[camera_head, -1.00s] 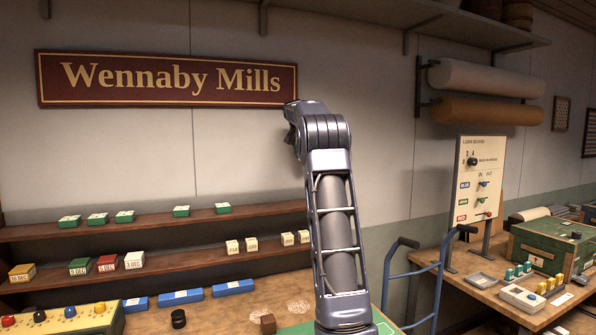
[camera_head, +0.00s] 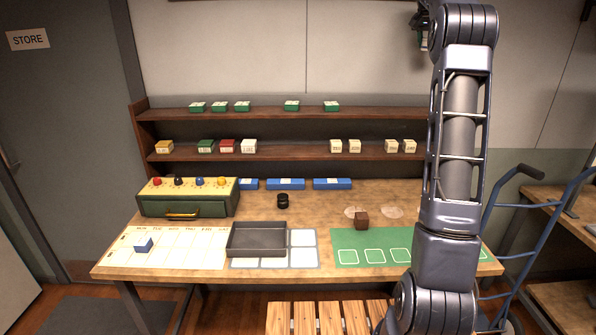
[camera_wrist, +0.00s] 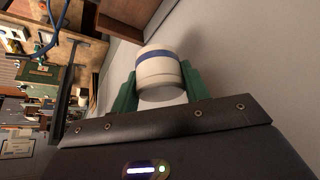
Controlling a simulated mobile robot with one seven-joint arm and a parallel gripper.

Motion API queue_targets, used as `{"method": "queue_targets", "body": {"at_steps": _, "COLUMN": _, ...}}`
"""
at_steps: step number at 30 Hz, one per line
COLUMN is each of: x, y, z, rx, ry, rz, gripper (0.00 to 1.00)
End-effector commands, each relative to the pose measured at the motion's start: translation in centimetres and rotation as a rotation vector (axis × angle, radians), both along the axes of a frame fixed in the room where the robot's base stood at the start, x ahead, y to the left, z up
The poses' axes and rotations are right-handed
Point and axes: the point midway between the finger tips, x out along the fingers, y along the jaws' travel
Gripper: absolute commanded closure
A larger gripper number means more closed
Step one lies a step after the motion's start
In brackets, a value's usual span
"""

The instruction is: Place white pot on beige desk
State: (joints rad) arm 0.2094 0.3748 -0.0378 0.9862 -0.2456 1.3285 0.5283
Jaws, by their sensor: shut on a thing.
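The white pot (camera_wrist: 158,75), a pale cylinder with a blue band, sits between the green fingers of my gripper (camera_wrist: 160,88) in the wrist view. The gripper is shut on it, with the wall close behind. In the head view only part of my gripper (camera_head: 420,30) shows at the top, high above the desk, and the pot cannot be made out there. The beige desk (camera_head: 320,205) is a wooden-topped workbench across the middle of the head view.
Shelves (camera_head: 290,155) stand behind. A slatted stool (camera_head: 305,318) is in front; a blue hand truck (camera_head: 510,230) is at right.

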Motion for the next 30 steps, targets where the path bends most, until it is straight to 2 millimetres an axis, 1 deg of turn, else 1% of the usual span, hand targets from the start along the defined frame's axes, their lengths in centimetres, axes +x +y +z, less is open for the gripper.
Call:
{"method": "queue_targets", "body": {"at_steps": 8, "x": -0.3, "y": -1.0, "z": -1.5, "rx": 0.001, "ry": -0.001, "rz": 0.026, "gripper": 0.80}}
{"method": "queue_targets", "body": {"at_steps": 14, "x": -0.7, "y": -2.0, "z": -3.1, "rx": 0.002, "ry": 0.000, "rz": 0.062, "gripper": 0.80}}
{"method": "queue_targets", "body": {"at_steps": 21, "x": -1.5, "y": -2.8, "z": -4.7, "rx": 0.002, "ry": -0.001, "rz": 0.119, "gripper": 0.80}}
{"method": "queue_targets", "body": {"at_steps": 30, "x": -2.8, "y": -3.5, "z": -6.1, "rx": 0.001, "ry": -0.001, "rz": 0.190, "gripper": 0.80}}
